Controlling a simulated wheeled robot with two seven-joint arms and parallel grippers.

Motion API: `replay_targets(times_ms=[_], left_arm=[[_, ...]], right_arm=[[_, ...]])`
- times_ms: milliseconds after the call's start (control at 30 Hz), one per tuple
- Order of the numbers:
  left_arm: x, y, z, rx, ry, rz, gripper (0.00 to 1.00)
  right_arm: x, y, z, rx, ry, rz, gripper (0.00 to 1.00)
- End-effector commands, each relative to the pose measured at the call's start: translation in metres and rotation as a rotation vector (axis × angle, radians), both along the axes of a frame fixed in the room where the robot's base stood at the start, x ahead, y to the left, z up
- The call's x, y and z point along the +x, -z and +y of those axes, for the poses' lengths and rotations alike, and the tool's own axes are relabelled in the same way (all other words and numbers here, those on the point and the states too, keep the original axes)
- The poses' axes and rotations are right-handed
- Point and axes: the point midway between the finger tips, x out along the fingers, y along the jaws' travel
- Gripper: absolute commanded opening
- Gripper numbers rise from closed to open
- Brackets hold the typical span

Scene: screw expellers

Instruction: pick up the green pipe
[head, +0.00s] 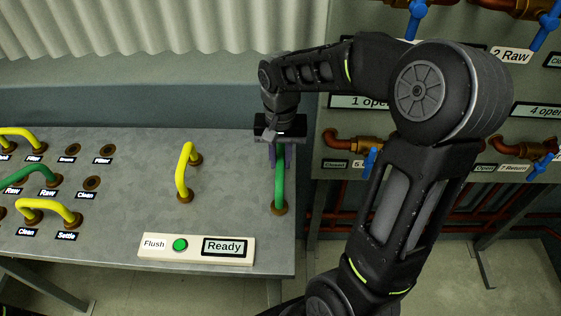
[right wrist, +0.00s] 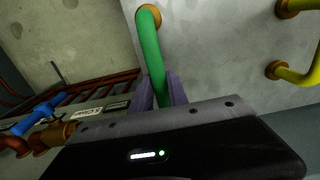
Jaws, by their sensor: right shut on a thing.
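The green pipe (head: 280,189) stands at the right end of the grey table, its near end in a brown socket ring. It also shows in the right wrist view (right wrist: 151,48), where it runs between the two purple-grey fingers. My right gripper (head: 280,157) is shut on the pipe from above, near its far end, and hides that end. In the right wrist view the right gripper (right wrist: 160,90) shows with a finger on each side of the pipe. A second green pipe (head: 35,174) lies among yellow pipes at the table's left. My left gripper is not in view.
A yellow pipe (head: 184,170) stands in sockets mid-table. A panel with a green Flush button (head: 180,245) and a Ready display (head: 224,247) sits at the front. Blue-handled valves and copper pipes (head: 345,143) are on the wall panel at right. The table between the pipes is clear.

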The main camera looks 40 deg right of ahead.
Motion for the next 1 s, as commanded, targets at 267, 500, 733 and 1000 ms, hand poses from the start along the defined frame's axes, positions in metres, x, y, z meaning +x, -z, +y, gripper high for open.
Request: replay_targets(times_ms=[267, 500, 733, 1000], left_arm=[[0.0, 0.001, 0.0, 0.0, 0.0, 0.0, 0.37], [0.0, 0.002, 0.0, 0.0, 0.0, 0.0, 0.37], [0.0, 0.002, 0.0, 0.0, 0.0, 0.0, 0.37], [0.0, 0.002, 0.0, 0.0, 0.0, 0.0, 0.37]], right_arm=[[0.001, -0.041, 0.0, -0.002, 0.0, -0.007, 0.0], [0.001, -0.085, 0.0, 0.0, -0.001, -0.005, 0.0], [0.0, -0.098, 0.0, 0.0, -0.001, -0.001, 0.0], [0.0, -0.098, 0.0, 0.0, -0.001, -0.001, 0.0]])
